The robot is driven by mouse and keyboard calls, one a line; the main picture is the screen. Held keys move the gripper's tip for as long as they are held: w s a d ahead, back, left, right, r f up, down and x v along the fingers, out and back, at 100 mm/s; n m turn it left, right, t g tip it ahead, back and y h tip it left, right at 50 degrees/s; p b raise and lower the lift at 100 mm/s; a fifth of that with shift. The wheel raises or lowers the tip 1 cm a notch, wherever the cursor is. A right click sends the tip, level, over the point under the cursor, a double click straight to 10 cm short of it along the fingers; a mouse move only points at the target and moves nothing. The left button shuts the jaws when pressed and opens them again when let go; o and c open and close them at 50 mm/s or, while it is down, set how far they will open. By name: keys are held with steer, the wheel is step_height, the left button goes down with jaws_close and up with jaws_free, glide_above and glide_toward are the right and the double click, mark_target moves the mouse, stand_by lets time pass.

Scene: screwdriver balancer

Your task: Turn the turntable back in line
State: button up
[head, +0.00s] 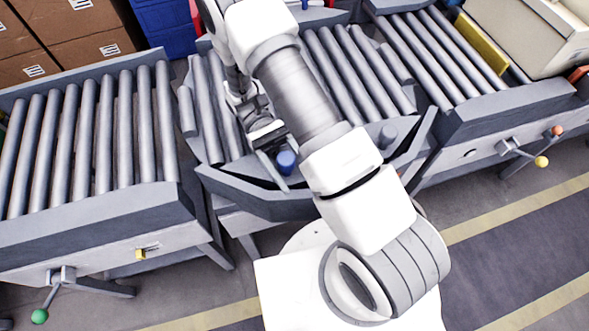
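The turntable (405,128) is a grey roller deck on an angular grey frame in the middle of the head view, between two roller conveyors. My arm crosses it and hides much of its middle, so I cannot tell its exact angle to its neighbours. A blue knob (287,162) stands at its front edge, and a grey post (388,136) is near its front right corner. My gripper (275,154) points down right beside the blue knob, at its left. Whether it touches the knob, and how wide the fingers stand, I cannot tell.
The left conveyor (90,225) has a green-knobbed handle (39,316) and a small yellow part (141,253). The right conveyor (480,120) has handles with red and yellow knobs. Cardboard boxes (80,55) and a blue crate (168,25) stand behind. Floor at lower right is clear.

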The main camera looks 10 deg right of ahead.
mark_target(281, 154)
steer(key=shift+o, duration=0.3)
steer(key=v, duration=0.2)
steer(key=p+v, duration=0.1)
steer(key=v, duration=0.2)
steer(key=shift+w+r+p, duration=0.3)
steer(key=shift+r+p, duration=0.05)
steer(key=p, duration=0.1)
steer(key=w+p, duration=0.1)
steer(key=p, duration=0.1)
steer(key=shift+w+a+f+p, duration=0.1)
steer(key=shift+w+a+p, duration=0.1)
steer(key=shift+a+p, duration=0.1)
steer(key=shift+w+f+p, duration=0.1)
steer(key=shift+w+p, duration=0.05)
steer(key=shift+p, duration=0.3)
steer(key=shift+a+f, duration=0.1)
steer(key=shift+f, duration=0.05)
steer(key=shift+w, duration=0.1)
